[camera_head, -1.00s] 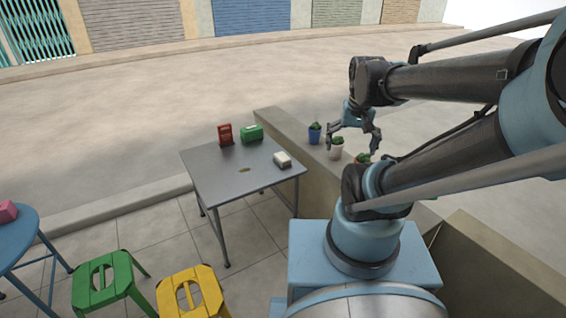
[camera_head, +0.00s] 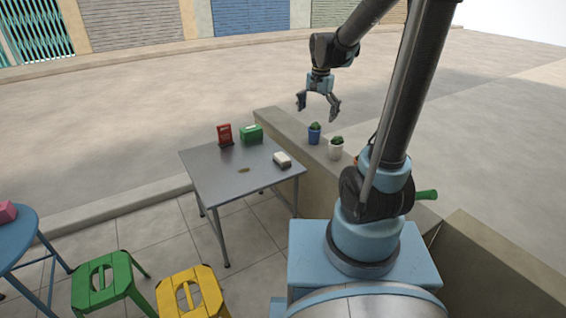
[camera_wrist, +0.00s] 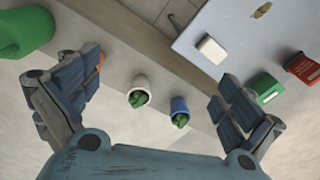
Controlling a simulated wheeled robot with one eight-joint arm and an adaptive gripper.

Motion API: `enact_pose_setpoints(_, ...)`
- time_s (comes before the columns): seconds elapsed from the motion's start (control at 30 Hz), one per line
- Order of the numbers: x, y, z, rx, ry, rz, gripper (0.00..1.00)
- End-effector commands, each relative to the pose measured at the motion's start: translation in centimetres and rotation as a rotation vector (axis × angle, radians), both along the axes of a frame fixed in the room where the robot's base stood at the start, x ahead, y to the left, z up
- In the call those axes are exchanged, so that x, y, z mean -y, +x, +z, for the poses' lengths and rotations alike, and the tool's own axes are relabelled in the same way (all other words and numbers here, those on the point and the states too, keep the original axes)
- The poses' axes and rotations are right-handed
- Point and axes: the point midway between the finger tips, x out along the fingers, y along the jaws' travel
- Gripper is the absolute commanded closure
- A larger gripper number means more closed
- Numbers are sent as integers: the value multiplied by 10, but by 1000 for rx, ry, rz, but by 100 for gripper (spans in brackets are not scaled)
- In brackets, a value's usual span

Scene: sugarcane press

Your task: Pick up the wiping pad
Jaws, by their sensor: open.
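A small white block with a darker base, which looks like the wiping pad (camera_head: 282,160), lies on the grey metal table (camera_head: 215,178) near its right corner. It also shows in the wrist view (camera_wrist: 211,48), at the upper right. My gripper (camera_head: 318,107) is open and empty, raised in the air beyond the table and to the right of the pad in the head view. In the wrist view its two fingers are spread wide (camera_wrist: 160,75), with the pad beyond the right finger.
A red holder (camera_head: 225,135), a green box (camera_head: 251,133) and a small olive item (camera_head: 243,170) are on the table. Potted plants, blue (camera_head: 314,134) and white (camera_head: 336,148), stand on the low wall. Stools, green (camera_head: 103,285) and yellow (camera_head: 190,293), stand in front. A pink block (camera_head: 7,211) lies at left.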

Motion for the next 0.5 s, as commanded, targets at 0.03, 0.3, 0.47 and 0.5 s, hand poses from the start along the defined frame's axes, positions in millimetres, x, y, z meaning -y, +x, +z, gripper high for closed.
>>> enact_pose_setpoints(0.03,-8,12,-4,-5,1,-17,0)
enact_pose_setpoints(0.3,-47,65,-31,-30,6,-139,0)
enact_pose_setpoints(0.47,-72,93,-54,-45,5,-212,0)
enact_pose_setpoints(0.5,-78,100,-60,-49,5,-230,0)
